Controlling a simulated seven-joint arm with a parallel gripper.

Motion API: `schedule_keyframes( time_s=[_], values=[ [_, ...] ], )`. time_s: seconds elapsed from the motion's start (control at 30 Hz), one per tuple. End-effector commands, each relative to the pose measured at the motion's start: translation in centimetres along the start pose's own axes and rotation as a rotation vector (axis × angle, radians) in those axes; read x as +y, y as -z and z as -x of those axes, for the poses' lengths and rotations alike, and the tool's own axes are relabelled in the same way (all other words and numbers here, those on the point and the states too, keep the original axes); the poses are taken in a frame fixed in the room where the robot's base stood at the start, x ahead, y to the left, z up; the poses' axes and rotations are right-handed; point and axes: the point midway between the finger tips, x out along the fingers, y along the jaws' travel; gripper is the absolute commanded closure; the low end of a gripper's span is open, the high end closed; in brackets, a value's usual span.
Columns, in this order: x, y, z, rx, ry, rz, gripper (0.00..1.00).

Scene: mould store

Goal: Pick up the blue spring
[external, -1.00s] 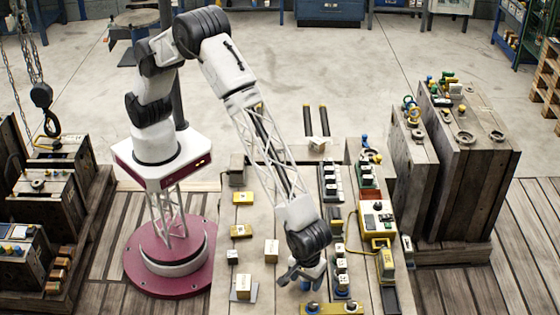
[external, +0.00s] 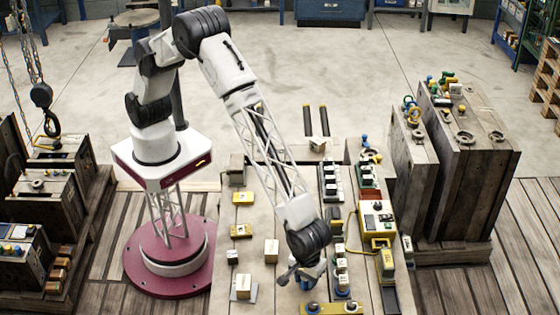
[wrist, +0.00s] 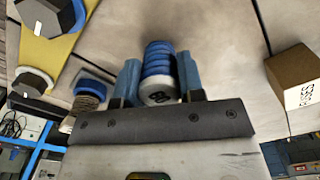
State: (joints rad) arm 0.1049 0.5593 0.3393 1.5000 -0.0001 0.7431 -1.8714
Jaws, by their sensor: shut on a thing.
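The blue spring (wrist: 158,58) is a short stack of thick blue coils with a white, dark-marked end, seen in the wrist view. My gripper (wrist: 159,74) has its two blue fingers on either side of it, shut on it. In the external view my gripper (external: 305,280) is low over the near part of the bench, and the spring is mostly hidden by the fingers there.
A yellow plate (external: 318,308) with knobs lies at the near edge, close to my gripper. A blue-topped coiled piece (wrist: 92,92) stands close to the left finger. A small labelled box (wrist: 300,80) is to the right. Rows of parts (external: 340,265) stand right of my gripper.

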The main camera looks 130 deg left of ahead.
Motion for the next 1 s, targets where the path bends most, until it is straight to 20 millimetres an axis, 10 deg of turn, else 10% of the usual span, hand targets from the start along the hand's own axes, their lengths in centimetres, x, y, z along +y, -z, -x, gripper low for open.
schedule_keyframes(
  time_s=[1.0],
  values=[
    [0.0, 0.0, 9.8, 0.000, 0.000, 0.000, 0.89]
  ],
)
